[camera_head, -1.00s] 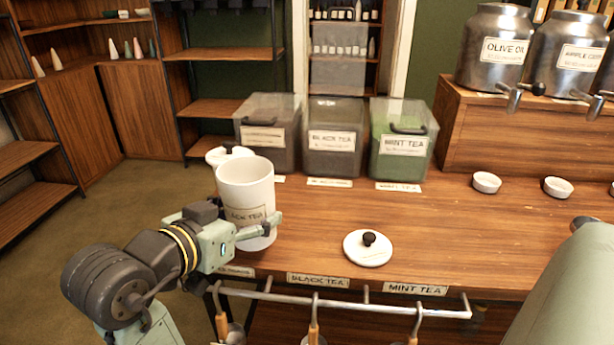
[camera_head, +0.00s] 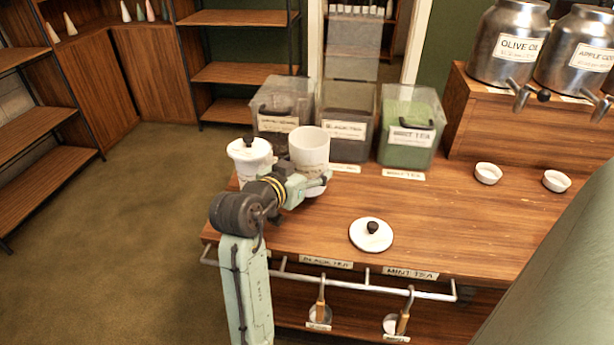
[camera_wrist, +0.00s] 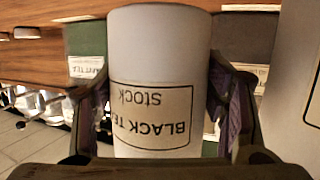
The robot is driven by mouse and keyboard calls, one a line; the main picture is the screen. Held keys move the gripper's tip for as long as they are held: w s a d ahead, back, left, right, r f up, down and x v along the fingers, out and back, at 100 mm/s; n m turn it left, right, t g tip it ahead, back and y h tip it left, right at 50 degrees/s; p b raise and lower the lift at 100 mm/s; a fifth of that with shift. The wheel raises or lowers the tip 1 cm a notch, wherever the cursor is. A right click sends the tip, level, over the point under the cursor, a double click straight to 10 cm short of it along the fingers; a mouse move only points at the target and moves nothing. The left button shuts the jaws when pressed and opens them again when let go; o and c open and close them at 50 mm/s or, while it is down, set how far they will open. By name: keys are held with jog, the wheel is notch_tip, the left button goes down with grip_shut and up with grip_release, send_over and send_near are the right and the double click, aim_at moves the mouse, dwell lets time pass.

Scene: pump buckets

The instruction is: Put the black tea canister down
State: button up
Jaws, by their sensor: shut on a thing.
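The black tea canister (camera_head: 310,147) is white, open-topped and upright in the head view. It is over the back left of the counter, just right of a lidded white canister (camera_head: 251,158). My gripper (camera_head: 309,180) is shut around its lower body. In the wrist view the canister (camera_wrist: 158,50) sits between both fingers of my gripper (camera_wrist: 162,105), its "BLACK TEA STOCK" label upside down. Its base is hidden by my gripper and arm, so I cannot tell whether it touches the counter. A loose white lid with a dark knob (camera_head: 371,235) lies on the counter near the front.
Clear bins of black tea (camera_head: 346,128) and mint tea (camera_head: 409,132) stand behind, with another dark-filled bin (camera_head: 283,112) at left. Small white bowls (camera_head: 488,174) are at right. The wooden counter (camera_head: 455,225) is clear around the lid. Scoops (camera_head: 320,305) hang below a front rail.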

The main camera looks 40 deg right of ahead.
jog(key=shift+f+p, duration=0.35)
jog(key=shift+f, duration=1.25)
jog(key=shift+f, duration=0.25)
jog(key=o, duration=1.2)
jog(key=shift+c, duration=0.2)
jog(key=shift+r, duration=0.1)
jog(key=shift+r, duration=0.3)
jog(key=b+v, duration=0.2)
jog(key=v, duration=1)
jog(key=shift+a+f, duration=0.1)
jog(key=shift+f, duration=0.05)
